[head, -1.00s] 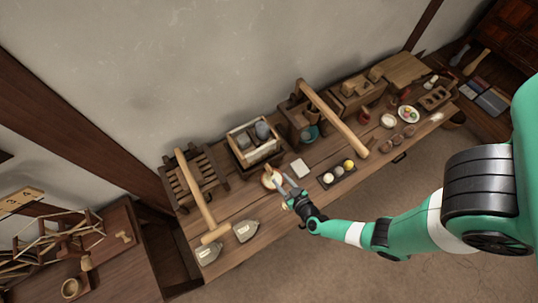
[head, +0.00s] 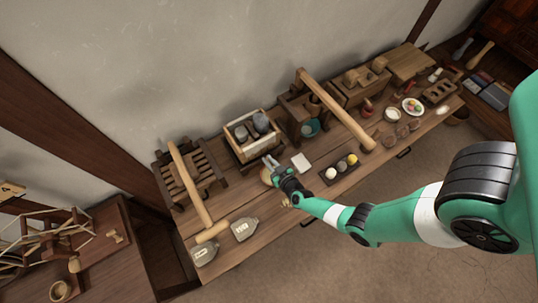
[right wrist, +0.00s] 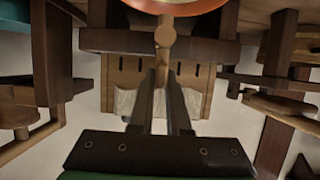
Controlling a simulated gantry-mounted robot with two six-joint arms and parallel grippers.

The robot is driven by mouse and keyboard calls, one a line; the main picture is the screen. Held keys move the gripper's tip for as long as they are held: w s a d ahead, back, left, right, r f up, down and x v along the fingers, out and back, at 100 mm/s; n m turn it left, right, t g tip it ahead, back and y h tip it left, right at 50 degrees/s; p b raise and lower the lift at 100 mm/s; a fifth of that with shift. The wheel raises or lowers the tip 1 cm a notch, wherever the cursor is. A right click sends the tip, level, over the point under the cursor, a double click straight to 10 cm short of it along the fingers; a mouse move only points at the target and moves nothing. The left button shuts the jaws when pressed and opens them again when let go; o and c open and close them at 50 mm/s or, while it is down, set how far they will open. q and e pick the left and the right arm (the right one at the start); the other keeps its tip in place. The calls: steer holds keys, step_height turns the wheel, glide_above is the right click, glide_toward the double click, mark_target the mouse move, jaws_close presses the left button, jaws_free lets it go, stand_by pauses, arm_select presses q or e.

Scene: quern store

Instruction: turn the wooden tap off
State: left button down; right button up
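A light wooden tap (right wrist: 165,32) shows at the top middle of the right wrist view. It has a rounded knob and a narrow stem, under an orange-rimmed round thing. My right gripper (right wrist: 161,78) has its two dark fingers on either side of the stem. The fingers are apart; whether they touch the stem I cannot tell. The tap is not clear there. My left gripper is not in view.
The bench (head: 240,193) holds a light-lined crate (head: 237,146) with grey jars behind my right gripper.

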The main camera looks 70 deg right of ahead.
jaws_close()
